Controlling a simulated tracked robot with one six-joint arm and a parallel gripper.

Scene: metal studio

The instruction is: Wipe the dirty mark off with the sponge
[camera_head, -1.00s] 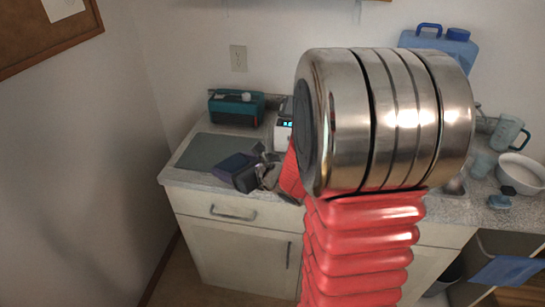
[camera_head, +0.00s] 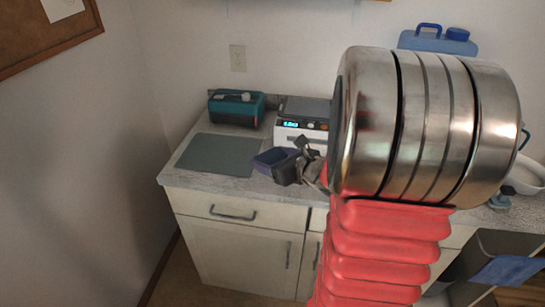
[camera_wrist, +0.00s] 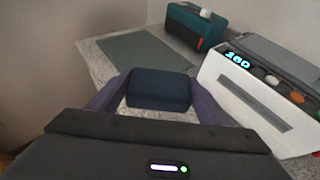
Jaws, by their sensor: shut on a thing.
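My gripper (camera_head: 272,161) is shut on the sponge, a dark blue block (camera_wrist: 160,90), seen between its two purple-grey fingers in the wrist view. In the head view the gripper is over the counter's front part, just right of the flat grey mat (camera_head: 215,154). I cannot tell whether the sponge touches the counter. No dirty mark can be made out in either view; my arm hides much of the counter's right side in the head view.
A white scale (camera_head: 302,127) with a lit display stands close to the gripper's right and behind it. A teal and black box (camera_head: 237,108) stands at the back. A blue canister (camera_head: 440,41) and white bowl (camera_head: 524,177) are partly hidden by my arm.

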